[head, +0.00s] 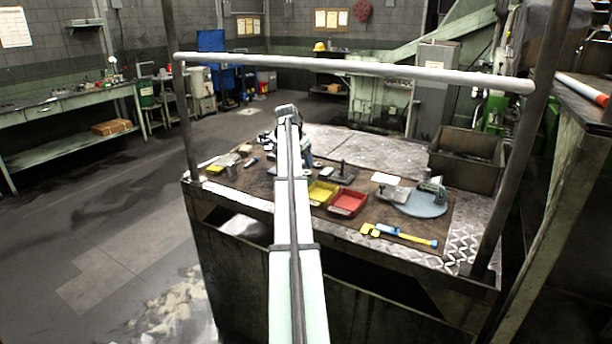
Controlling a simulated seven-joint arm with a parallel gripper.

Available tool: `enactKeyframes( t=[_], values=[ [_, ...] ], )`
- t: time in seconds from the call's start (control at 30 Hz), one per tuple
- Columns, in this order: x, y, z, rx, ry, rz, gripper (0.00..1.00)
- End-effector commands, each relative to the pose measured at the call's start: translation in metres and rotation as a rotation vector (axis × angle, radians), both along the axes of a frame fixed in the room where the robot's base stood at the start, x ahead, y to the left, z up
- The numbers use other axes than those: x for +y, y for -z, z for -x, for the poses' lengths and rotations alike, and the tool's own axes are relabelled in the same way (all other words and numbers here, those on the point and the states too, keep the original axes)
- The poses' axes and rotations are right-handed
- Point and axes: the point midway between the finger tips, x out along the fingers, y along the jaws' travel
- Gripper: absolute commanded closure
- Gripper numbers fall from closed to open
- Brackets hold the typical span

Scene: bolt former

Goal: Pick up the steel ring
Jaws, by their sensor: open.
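I cannot pick out the steel ring for certain. A small grey metal piece with a curved outline (432,187) stands on the round blue-grey plate (425,208) at the right of the bench, but it is too small to tell whether it is a ring. My pale arm runs from the bottom edge up to a grey joint above the bench's left half. My gripper's fingers do not show; the arm covers the area behind it. Part of the bench top is also hidden behind the arm.
The workbench (470,232) carries a yellow tray (320,193), a red tray (347,203), a yellow-and-blue tool (400,235) and a dark bin (466,158). A white rail (360,68) and dark posts frame it. The back middle of the top is clear.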

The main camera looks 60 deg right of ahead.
Motion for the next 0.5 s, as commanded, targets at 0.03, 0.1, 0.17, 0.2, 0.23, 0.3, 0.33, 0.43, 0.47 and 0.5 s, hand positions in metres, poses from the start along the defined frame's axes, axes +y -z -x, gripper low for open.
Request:
enactKeyframes(
  t=[0.03, 0.1, 0.17, 0.2, 0.23, 0.3, 0.33, 0.43, 0.47, 0.5],
  values=[
    [-0.001, 0.002, 0.0, 0.0, 0.0, 0.0, 0.36],
    [-0.002, 0.005, 0.001, 0.0, 0.0, 0.0, 0.36],
    [-0.003, 0.008, 0.001, 0.0, 0.0, 0.0, 0.36],
    [-0.004, 0.011, 0.002, 0.0, 0.0, -0.001, 0.36],
    [-0.006, 0.014, 0.002, 0.0, 0.0, -0.001, 0.36],
    [-0.009, 0.021, 0.004, 0.0, 0.0, -0.001, 0.36],
    [-0.01, 0.025, 0.004, 0.0, 0.0, -0.001, 0.36],
    [-0.015, 0.037, 0.006, 0.0, 0.0, -0.001, 0.36],
    [-0.017, 0.041, 0.005, 0.0, 0.0, -0.001, 0.36],
    [-0.019, 0.045, 0.006, 0.0, -0.001, -0.001, 0.36]
  ],
)
